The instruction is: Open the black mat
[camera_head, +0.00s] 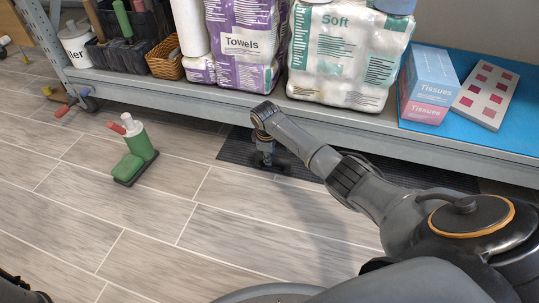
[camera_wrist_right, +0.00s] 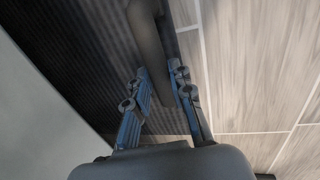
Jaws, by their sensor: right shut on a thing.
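The black mat (camera_head: 235,150) lies on the floor at the front edge of the rack, partly under its lower shelf. Its ribbed surface also shows in the right wrist view (camera_wrist_right: 85,55). My right gripper (camera_head: 266,163) reaches down to the mat. In the right wrist view its two fingers (camera_wrist_right: 163,88) are on either side of a dark bent bar (camera_wrist_right: 150,38), which seems to be part of the mat. The gripper is shut on it. My right arm hides part of the mat. My left gripper does not show clearly; only a dark part is in the lower left corner.
The rack's shelf edge (camera_head: 180,92) runs above the mat, holding towels (camera_head: 245,45), a soft paper pack (camera_head: 340,60) and tissue boxes (camera_head: 428,85). The front floor is clear.

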